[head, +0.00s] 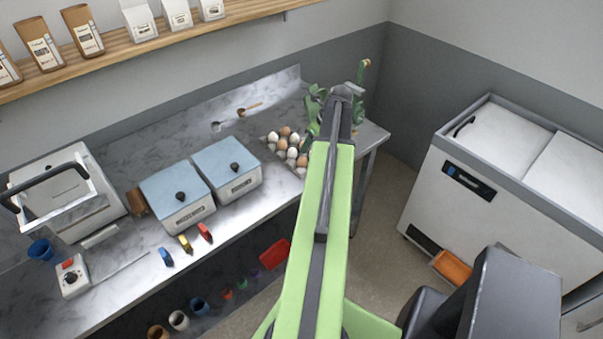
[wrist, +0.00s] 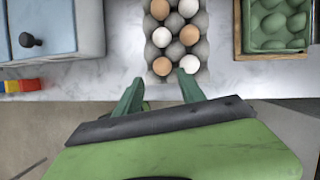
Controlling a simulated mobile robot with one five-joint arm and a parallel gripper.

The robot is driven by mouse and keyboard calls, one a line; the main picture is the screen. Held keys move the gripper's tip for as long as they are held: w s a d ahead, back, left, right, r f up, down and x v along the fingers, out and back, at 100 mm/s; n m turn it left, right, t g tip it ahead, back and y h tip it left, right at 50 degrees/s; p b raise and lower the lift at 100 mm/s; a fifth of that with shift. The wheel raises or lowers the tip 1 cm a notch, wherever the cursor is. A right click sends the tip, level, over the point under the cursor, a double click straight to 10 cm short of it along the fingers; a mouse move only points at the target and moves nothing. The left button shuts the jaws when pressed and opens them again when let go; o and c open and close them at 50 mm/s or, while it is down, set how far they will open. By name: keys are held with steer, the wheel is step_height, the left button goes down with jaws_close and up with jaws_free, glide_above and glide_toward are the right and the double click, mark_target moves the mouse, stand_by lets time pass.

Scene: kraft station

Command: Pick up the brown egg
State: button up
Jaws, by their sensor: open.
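A grey egg carton (wrist: 205,52) holds brown and white eggs on the marble counter. In the wrist view, one brown egg (wrist: 163,66) sits in the near row, beside a white egg (wrist: 189,64). Other brown eggs are farther back, at the right (wrist: 189,34) and at the top left (wrist: 160,9). My gripper (wrist: 161,88) is open and empty, its two green fingers just short of the carton's near end, around the line of the near row. In the head view the eggs (head: 285,150) lie left of my arm, which hides part of that area.
A wooden-framed box with a green egg-shaped tray (wrist: 283,22) stands right of the carton. Blue-lidded containers (head: 227,168) stand to the left. Small coloured blocks (head: 185,243) lie near the counter's front edge. A white chest freezer (head: 470,180) stands at the right.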

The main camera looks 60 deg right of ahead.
mark_target(303, 158)
steer(key=b+x, duration=0.2)
steer(key=x, duration=0.2)
steer(key=b+x, duration=0.5)
steer(key=shift+s+d+f, duration=0.1)
steer(key=shift+s+f, duration=0.05)
steer(key=shift+f, duration=0.15)
steer(key=shift+r, duration=0.2)
steer(key=c, duration=0.6)
